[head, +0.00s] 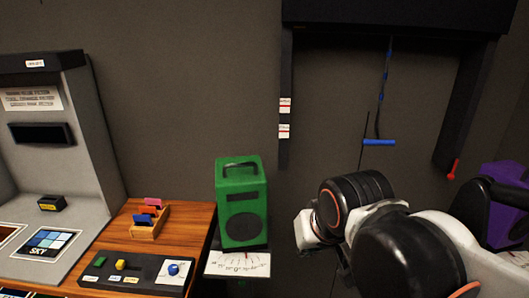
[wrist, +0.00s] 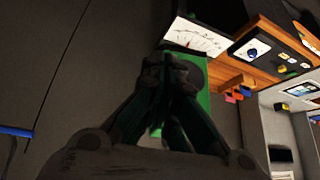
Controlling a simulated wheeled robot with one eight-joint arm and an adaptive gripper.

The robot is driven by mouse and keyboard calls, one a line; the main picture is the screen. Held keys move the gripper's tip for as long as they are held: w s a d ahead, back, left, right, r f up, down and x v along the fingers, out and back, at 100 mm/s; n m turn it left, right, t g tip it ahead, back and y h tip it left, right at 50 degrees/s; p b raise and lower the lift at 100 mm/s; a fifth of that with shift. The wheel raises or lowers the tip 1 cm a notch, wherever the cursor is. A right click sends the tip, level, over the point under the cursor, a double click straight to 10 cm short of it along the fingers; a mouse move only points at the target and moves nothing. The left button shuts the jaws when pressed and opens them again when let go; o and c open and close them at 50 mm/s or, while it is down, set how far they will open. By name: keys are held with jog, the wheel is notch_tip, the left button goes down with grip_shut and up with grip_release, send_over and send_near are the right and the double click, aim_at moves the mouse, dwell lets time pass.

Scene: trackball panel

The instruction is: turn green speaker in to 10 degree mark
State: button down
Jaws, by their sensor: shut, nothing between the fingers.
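The green speaker (head: 241,190) stands upright on a small stand, with a dark handle on top and a round dark grille facing front. A white dial card (head: 238,264) with tick marks lies at its foot, with a red line near its 0; finer marks are too small to read. The wrist view shows the card (wrist: 200,38) and part of the speaker (wrist: 197,75) behind my fingers. My gripper (wrist: 172,62) is shut and empty. It overlaps the speaker in that view; I cannot tell whether they touch. The head view does not clearly show my fingertips.
A wooden table (head: 172,220) at left holds a black trackball panel (head: 135,272) and a wooden holder (head: 150,223) with coloured tabs. A grey console (head: 50,150) stands farther left. A blue handle (head: 379,142) hangs at the back, and a purple object (head: 500,220) is at right.

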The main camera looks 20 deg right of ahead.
jog(key=w+r+m+g+p, duration=0.1)
jog(key=w+r+m+p, duration=0.2)
jog(key=w+r+p, duration=0.35)
notch_tip(320, 180, up, 8)
jog(key=m+g+h+p, duration=0.3)
jog(key=m+p, duration=0.4)
jog(key=p, duration=0.4)
send_over(262, 171)
jog(key=shift+m+g, duration=0.3)
jog(key=shift+m, duration=0.2)
jog(key=f, duration=0.6)
jog(key=f+p, duration=0.1)
jog(key=f, duration=0.2)
jog(key=shift+w+d+f, duration=0.2)
jog(key=shift+d+f, duration=0.15)
jog(key=shift+f, duration=0.05)
jog(key=shift+a+f, duration=0.1)
jog(key=shift+a, duration=0.1)
jog(key=shift+s+a, duration=0.1)
jog(key=shift+s, duration=0.05)
